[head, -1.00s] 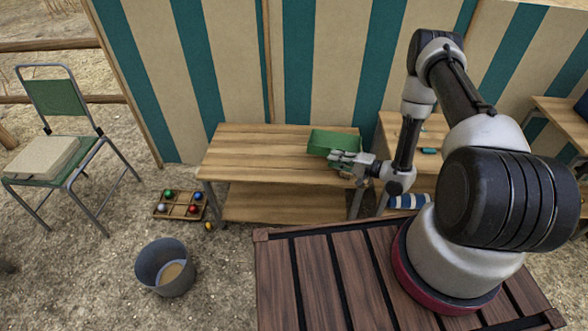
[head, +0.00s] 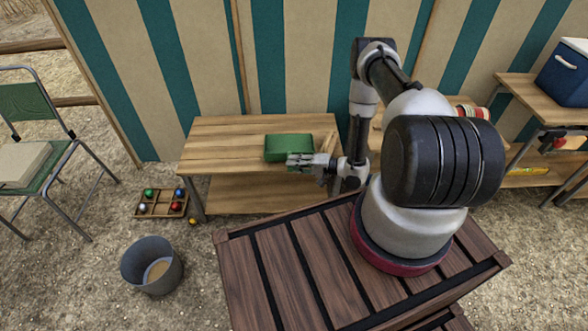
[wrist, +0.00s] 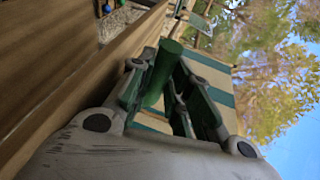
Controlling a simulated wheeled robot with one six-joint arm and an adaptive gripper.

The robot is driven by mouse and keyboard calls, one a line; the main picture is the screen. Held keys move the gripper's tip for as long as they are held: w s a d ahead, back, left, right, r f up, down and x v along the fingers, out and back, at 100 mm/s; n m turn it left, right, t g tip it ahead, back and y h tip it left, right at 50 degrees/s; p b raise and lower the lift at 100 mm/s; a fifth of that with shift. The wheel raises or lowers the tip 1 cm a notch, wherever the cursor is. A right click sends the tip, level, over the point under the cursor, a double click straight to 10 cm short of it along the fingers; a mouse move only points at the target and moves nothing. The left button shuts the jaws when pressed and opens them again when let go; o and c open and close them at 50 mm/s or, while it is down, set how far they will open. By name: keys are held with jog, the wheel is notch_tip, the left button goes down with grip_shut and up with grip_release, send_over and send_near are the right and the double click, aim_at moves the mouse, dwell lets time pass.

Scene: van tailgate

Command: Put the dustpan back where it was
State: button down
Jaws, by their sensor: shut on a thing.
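The green dustpan (head: 288,147) shows in the head view at the right part of the wooden bench (head: 222,135). Its pan looks tilted, with a broad green face showing. I cannot tell whether it touches the bench top or hangs just above it. My gripper (head: 310,160) is at the pan's near right side, by the bench's front edge. In the wrist view my gripper (wrist: 168,95) is shut on the dustpan's green handle (wrist: 162,72), which lies between the fingers. The pan itself is mostly hidden there.
The left part of the bench top is bare. A compartment tray with coloured balls (head: 162,203) and a grey bucket (head: 152,266) stand on the ground. A chair (head: 40,150) is at the left. A blue cooler (head: 565,72) stands on a table at the right.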

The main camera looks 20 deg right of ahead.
jog(key=shift+f, duration=1.85)
jog(key=c, duration=1.3)
grip_release()
